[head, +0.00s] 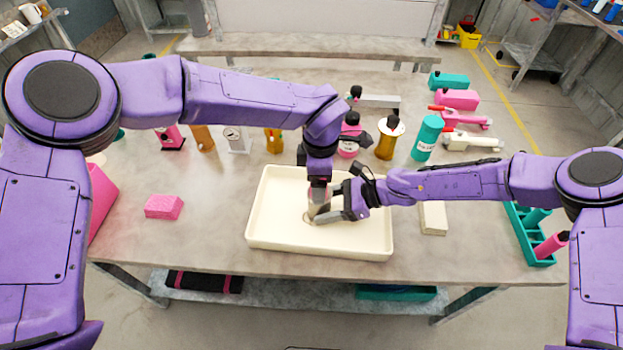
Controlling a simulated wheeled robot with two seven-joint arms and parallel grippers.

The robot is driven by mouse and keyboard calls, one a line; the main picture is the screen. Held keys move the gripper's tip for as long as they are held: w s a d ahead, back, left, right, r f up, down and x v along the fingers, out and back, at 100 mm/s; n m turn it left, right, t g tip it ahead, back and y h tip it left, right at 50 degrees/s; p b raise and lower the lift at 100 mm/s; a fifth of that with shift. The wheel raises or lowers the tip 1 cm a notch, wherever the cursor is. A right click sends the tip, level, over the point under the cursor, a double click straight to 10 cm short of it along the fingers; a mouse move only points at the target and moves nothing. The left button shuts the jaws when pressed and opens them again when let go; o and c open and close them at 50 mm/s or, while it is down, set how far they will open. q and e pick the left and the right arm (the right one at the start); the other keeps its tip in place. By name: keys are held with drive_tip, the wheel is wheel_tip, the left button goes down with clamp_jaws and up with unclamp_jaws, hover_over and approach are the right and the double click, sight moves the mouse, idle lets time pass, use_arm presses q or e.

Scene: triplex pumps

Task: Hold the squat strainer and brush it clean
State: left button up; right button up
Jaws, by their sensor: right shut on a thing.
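A greyish-brown squat piece (317,207), seemingly the strainer, shows low over the cream tray (255,225), partly hidden by both grippers. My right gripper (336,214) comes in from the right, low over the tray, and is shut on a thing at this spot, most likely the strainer. My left gripper (318,186) points straight down just above the same spot. Its fingers are small and overlap the piece, so I cannot tell whether they are open or shut. I cannot make out a brush clearly.
A pink sponge-like block (163,207) lies left of the tray. A cream block (432,217) lies to its right, then a green rack (530,235). Bottles, including a teal one (427,138), and several pumps stand behind. The table's front left is clear.

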use_arm(q)
drive_tip(key=shift+d, duration=1.6)
drive_tip(key=shift+a, duration=3.1)
drive_tip(key=d, duration=0.6)
wheel_tip(320, 180, up, 8)
drive_tip(key=shift+d, duration=0.2)
drive_tip(key=shift+r, duration=0.1)
